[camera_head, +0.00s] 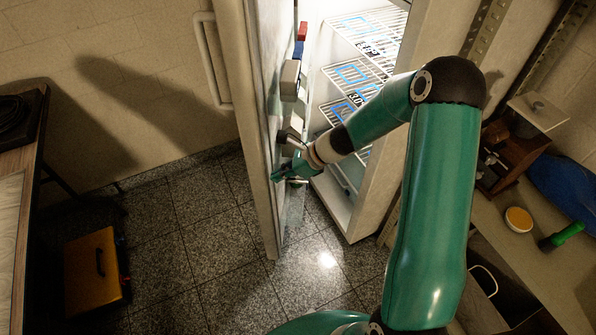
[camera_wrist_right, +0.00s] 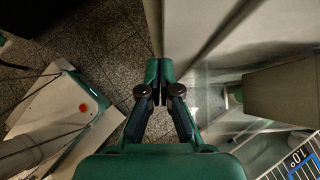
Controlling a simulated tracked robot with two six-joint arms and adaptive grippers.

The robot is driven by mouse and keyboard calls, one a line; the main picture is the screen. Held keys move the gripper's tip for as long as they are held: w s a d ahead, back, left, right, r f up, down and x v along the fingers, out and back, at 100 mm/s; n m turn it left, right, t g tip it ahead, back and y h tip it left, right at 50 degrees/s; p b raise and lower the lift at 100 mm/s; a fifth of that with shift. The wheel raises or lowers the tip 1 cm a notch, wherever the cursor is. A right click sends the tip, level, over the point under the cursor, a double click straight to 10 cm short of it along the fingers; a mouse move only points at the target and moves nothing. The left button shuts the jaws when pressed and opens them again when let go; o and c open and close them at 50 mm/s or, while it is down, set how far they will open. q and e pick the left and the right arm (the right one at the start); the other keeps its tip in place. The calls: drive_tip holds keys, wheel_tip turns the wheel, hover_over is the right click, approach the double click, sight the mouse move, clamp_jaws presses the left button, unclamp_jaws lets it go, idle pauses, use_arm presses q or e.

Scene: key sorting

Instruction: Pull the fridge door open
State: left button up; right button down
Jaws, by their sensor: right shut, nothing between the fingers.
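The fridge door (camera_head: 235,75) stands open, swung out to the left and seen nearly edge-on. Its white bar handle (camera_head: 212,62) is on the outer face, on the left. The lit fridge (camera_head: 375,185) shows its inside, with wire shelves (camera_head: 362,72). My right gripper (camera_head: 277,176) is on the inner side of the door, low, close to its free edge. Its fingers are shut and empty in the right wrist view (camera_wrist_right: 158,78), beside the pale door panel (camera_wrist_right: 196,28). I cannot tell whether they touch the door. My left gripper is not in view.
Door racks hold a red-and-blue item (camera_head: 300,40) and a grey box (camera_head: 290,80). A yellow case (camera_head: 92,270) stands on the floor at left, near a table (camera_head: 12,220). A counter (camera_head: 520,250) is at right.

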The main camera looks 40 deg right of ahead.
drive_tip(key=shift+w+a, duration=0.3)
drive_tip(key=shift+w, duration=0.05)
